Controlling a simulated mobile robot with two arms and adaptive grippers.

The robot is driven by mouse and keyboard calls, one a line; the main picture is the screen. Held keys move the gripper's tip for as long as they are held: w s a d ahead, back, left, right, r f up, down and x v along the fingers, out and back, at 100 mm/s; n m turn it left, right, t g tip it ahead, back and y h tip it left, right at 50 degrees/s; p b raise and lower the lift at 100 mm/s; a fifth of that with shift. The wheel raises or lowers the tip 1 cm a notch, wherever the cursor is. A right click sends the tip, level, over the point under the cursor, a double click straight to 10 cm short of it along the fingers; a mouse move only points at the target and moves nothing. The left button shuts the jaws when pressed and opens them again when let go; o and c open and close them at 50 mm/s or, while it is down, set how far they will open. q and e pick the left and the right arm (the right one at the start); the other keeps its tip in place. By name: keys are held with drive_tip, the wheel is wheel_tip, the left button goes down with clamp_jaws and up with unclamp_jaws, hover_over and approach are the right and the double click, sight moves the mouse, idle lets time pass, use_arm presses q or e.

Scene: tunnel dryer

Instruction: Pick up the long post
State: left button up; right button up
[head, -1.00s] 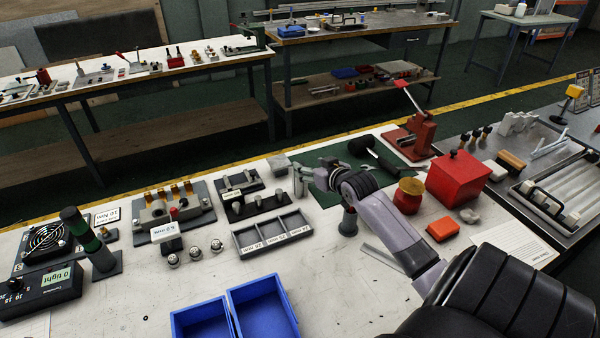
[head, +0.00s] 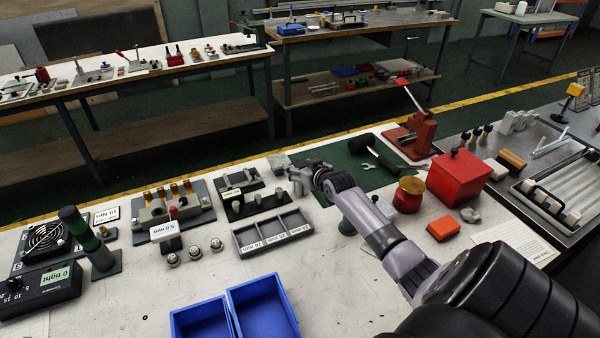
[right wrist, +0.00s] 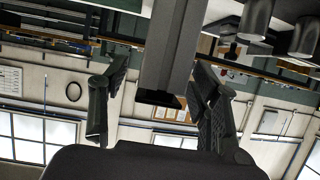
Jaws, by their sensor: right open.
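The long post is grey and square-sided. In the right wrist view the long post (right wrist: 170,50) comes down from the top between the two black fingers, with its dark end towards the palm. My right gripper (right wrist: 160,75) is open, with a finger on either side of the post and gaps visible beside it. In the head view my right gripper (head: 300,172) is at the right end of the dark post rack (head: 262,208), where the post (head: 297,188) is partly covered by it. My left gripper is not in view.
Shorter round posts (right wrist: 257,20) stand close beside the right finger in the wrist view. A three-part tray (head: 272,238) lies in front of the rack. A black mallet (head: 362,145) lies on the green mat behind my arm. Blue bins (head: 262,305) stand at the front.

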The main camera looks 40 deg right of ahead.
drive_tip(key=shift+c, duration=0.3)
clamp_jaws()
idle(0.4)
drive_tip(key=shift+r, duration=0.1)
